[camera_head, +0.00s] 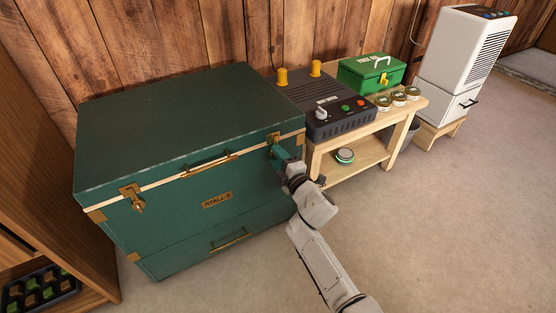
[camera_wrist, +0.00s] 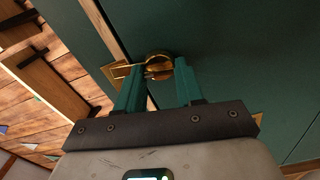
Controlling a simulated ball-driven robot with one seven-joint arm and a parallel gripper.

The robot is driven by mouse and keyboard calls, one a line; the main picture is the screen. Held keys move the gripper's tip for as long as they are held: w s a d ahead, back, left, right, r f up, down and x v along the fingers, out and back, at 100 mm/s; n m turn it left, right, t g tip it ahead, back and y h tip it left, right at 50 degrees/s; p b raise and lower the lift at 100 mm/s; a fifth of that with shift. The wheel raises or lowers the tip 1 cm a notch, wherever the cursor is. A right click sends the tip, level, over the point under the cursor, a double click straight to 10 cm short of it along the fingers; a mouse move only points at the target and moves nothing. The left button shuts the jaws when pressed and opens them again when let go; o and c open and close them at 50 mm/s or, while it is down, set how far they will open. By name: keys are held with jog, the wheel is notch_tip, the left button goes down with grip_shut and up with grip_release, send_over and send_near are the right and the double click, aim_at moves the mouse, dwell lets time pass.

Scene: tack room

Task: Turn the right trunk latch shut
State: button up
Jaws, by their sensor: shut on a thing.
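A dark green trunk (camera_head: 190,145) with brass corners stands against the wooden wall. Its right brass latch (camera_wrist: 158,66) is at the trunk's front right, just below the lid seam. My gripper (camera_head: 278,151) is at this latch, and in the wrist view my gripper (camera_wrist: 157,74) has its two green fingers on either side of the round brass part. The fingers are shut on the latch. In the head view the fingers hide most of it. The left brass latch (camera_head: 132,198) is at the front left of the trunk, apart from my gripper.
A wooden bench (camera_head: 336,163) stands close to the trunk's right, bearing a grey control box (camera_head: 340,119), a green toolbox (camera_head: 371,71) and several small tins. A white cabinet unit (camera_head: 464,60) stands farther right. The floor in front is clear.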

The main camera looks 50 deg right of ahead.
jog(key=shift+f+n, duration=0.1)
jog(key=shift+n, duration=0.9)
jog(key=shift+a, duration=0.1)
jog(key=o, duration=1)
jog(key=shift+s, duration=0.15)
jog(key=p+v, duration=0.1)
jog(key=v, duration=0.9)
jog(key=shift+s, duration=0.25)
